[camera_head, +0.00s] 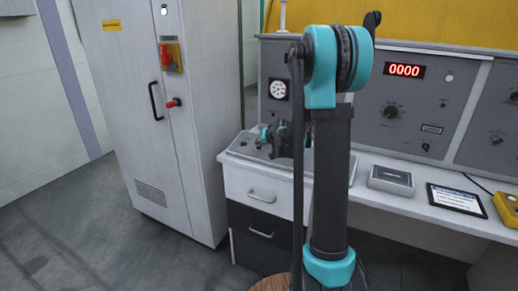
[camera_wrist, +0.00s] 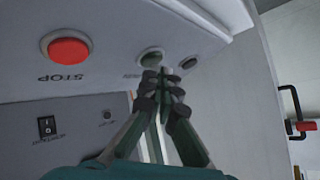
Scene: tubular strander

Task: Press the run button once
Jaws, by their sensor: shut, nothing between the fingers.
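A black rocker switch (camera_wrist: 47,126) and a small knob (camera_wrist: 107,116) are on the lower panel. The grey cabinet (camera_head: 135,120) with red handles stands left of the console. A tablet (camera_head: 457,201) and a grey box (camera_head: 391,180) lie on the desk at right.

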